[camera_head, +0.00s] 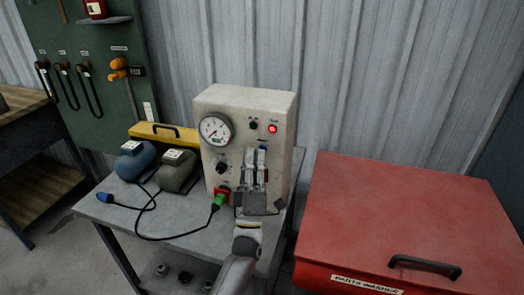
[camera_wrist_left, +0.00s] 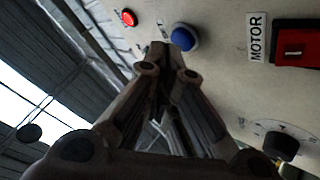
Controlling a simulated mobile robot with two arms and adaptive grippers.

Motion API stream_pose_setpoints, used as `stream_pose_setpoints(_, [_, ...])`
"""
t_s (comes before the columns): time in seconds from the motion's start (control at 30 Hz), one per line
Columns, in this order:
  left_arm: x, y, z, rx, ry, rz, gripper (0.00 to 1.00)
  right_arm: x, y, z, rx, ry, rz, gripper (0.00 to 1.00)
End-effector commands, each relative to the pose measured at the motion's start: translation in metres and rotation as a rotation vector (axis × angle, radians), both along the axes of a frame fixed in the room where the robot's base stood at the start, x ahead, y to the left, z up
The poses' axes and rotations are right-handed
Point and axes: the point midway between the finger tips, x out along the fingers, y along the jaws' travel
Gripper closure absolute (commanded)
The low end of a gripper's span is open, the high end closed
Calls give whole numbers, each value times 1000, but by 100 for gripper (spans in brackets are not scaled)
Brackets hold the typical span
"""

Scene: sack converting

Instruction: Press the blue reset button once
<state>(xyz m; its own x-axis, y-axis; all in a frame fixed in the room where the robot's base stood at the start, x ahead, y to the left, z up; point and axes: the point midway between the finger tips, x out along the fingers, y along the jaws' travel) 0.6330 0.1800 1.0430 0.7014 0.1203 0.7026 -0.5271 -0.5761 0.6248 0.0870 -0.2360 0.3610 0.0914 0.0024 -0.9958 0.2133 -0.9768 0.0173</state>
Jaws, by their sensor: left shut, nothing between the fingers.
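The control box (camera_head: 240,98) is a pale upright panel on a grey table. The blue reset button (camera_wrist_left: 184,37) is a round domed button on the panel face in the left wrist view. In the head view only a little blue (camera_head: 262,148) shows at the tips of my left gripper (camera_head: 255,160). My left gripper is shut and empty, pointing at the panel. In the wrist view its fingertips (camera_wrist_left: 162,60) are just beside the button; I cannot tell whether they touch it. My right gripper is not in view.
A red lamp (camera_head: 272,128) glows on the panel, near a gauge (camera_head: 216,130) and black knob (camera_head: 222,168). A green plug (camera_head: 219,201) with a cable sits low on it. Two motors (camera_head: 136,160) stand left. A red parts washer (camera_head: 410,215) stands right.

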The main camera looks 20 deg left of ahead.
Motion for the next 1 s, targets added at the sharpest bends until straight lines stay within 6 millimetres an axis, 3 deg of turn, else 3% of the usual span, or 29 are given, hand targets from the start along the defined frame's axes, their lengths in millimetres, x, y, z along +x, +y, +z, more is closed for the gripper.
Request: stream_pose_setpoints(1.0, [9,0,0,0,0,0,100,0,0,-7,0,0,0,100])
